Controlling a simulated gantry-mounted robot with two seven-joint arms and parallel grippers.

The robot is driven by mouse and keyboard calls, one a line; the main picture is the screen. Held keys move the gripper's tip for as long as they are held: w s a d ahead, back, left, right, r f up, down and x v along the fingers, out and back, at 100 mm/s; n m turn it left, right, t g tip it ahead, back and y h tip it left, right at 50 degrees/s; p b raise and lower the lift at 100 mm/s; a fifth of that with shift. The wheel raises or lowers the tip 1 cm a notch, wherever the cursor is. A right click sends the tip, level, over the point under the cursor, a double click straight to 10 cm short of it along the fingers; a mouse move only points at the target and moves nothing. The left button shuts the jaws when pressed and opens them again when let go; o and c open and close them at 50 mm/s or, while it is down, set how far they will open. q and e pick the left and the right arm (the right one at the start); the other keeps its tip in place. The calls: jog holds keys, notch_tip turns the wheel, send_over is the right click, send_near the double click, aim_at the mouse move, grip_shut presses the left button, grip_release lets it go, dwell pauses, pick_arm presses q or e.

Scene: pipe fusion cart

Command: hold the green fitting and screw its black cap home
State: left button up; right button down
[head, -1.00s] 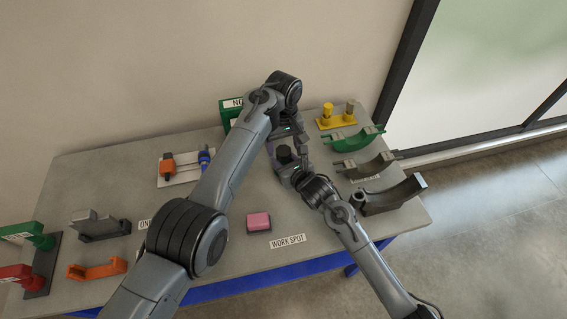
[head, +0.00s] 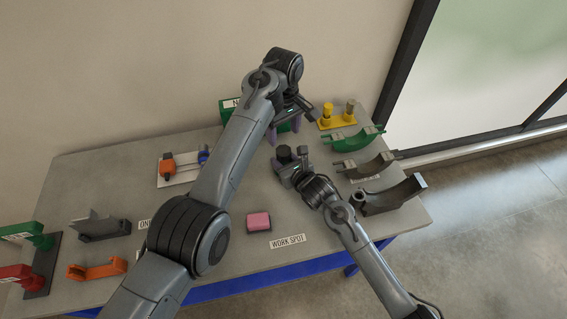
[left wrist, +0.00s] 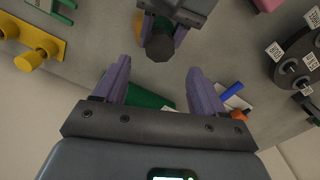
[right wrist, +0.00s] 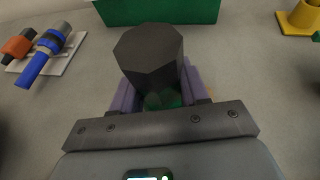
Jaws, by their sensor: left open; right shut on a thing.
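My right gripper (right wrist: 155,90) is shut on the green fitting (right wrist: 162,101), of which only a little shows between the fingers. The black cap (right wrist: 150,52) is a dark, many-sided block sitting on top of the fitting, upright. How far it is screwed down cannot be told. In the head view the cap (head: 284,152) stands at the tip of the right gripper. My left gripper (left wrist: 160,78) is open and empty, with its purple fingers apart. The cap (left wrist: 160,46) lies just beyond its fingertips in the left wrist view, not between them.
A green bin (right wrist: 160,10) stands behind the fitting. A yellow stand (head: 337,118) and curved holders (head: 355,138) are at right. A white plate with orange and blue parts (head: 183,165) lies at left. A pink block (head: 258,222) is in front, with bare table around it.

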aim_at(284, 150)
pick_arm(q)
jog(key=shift+f, duration=0.1)
jog(key=shift+f, duration=3.9)
jog(key=c, duration=1.1)
jog(key=m, duration=0.3)
